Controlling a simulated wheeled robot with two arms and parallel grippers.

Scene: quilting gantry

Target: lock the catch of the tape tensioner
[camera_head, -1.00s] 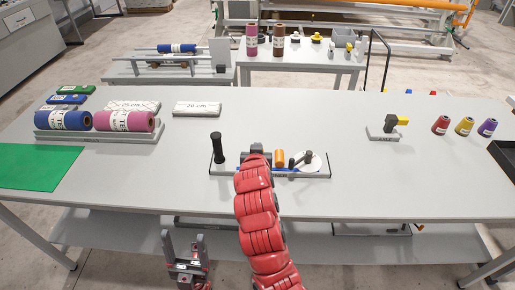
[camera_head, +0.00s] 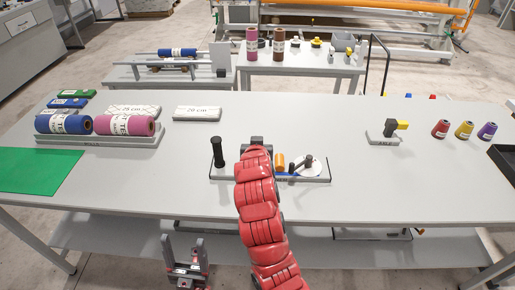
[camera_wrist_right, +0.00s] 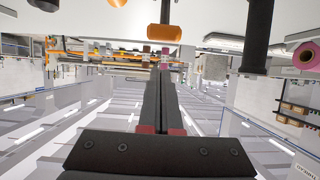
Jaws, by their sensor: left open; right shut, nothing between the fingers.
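The tape tensioner (camera_head: 309,180) lies on the middle of the table. It has an upright black handle (camera_head: 218,152) at its left, an orange spool (camera_head: 280,161), a dark lever (camera_head: 301,164) and a white disc (camera_head: 314,168). I cannot tell which part is the catch. My left gripper (camera_head: 186,257) is open, low in front of the table.
Blue (camera_head: 64,124) and pink (camera_head: 125,125) rolls sit in a rack on the left, behind a green mat (camera_head: 38,170). Table between is clear.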

